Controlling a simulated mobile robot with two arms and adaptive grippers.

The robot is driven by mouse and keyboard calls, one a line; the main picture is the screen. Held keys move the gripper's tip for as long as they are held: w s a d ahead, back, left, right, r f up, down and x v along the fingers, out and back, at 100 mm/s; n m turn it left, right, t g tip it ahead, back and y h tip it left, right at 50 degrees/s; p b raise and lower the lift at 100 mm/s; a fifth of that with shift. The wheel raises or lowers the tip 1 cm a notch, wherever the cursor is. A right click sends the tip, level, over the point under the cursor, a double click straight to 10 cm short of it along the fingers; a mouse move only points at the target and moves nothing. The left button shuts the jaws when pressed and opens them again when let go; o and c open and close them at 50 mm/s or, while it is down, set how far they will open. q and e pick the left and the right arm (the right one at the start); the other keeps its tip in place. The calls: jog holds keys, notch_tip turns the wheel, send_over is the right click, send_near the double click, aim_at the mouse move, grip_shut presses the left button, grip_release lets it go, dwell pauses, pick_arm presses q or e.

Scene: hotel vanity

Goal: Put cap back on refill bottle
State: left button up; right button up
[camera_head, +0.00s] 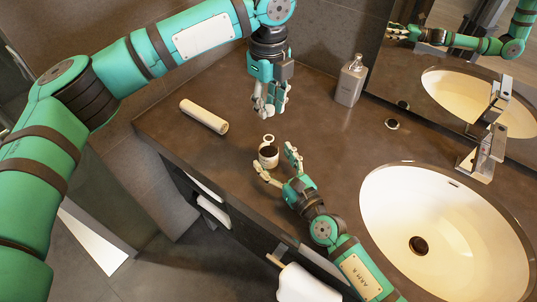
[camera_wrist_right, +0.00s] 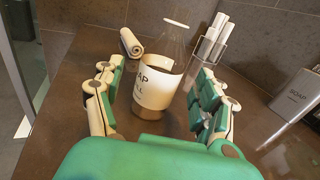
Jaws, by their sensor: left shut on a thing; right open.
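The refill bottle (camera_head: 268,158) stands upright on the dark counter, with a pale ring at its top in the head view. In the right wrist view the clear bottle (camera_wrist_right: 157,88) has a white SOAP label and a pale rim. My right gripper (camera_head: 275,162) is open, its fingers on either side of the bottle; I cannot tell whether they touch it. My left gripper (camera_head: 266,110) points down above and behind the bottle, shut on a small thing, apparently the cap. Its fingers mostly hide it, and the left gripper is out of the wrist view.
A white rolled towel (camera_head: 204,116) lies at the counter's left. A soap dispenser (camera_head: 350,82) stands by the mirror. A clear holder with white rolls (camera_wrist_right: 212,42) stands behind the bottle. The sink (camera_head: 380,200) and faucet (camera_head: 483,150) are at right.

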jog(key=shift+x, duration=1.4)
grip_shut()
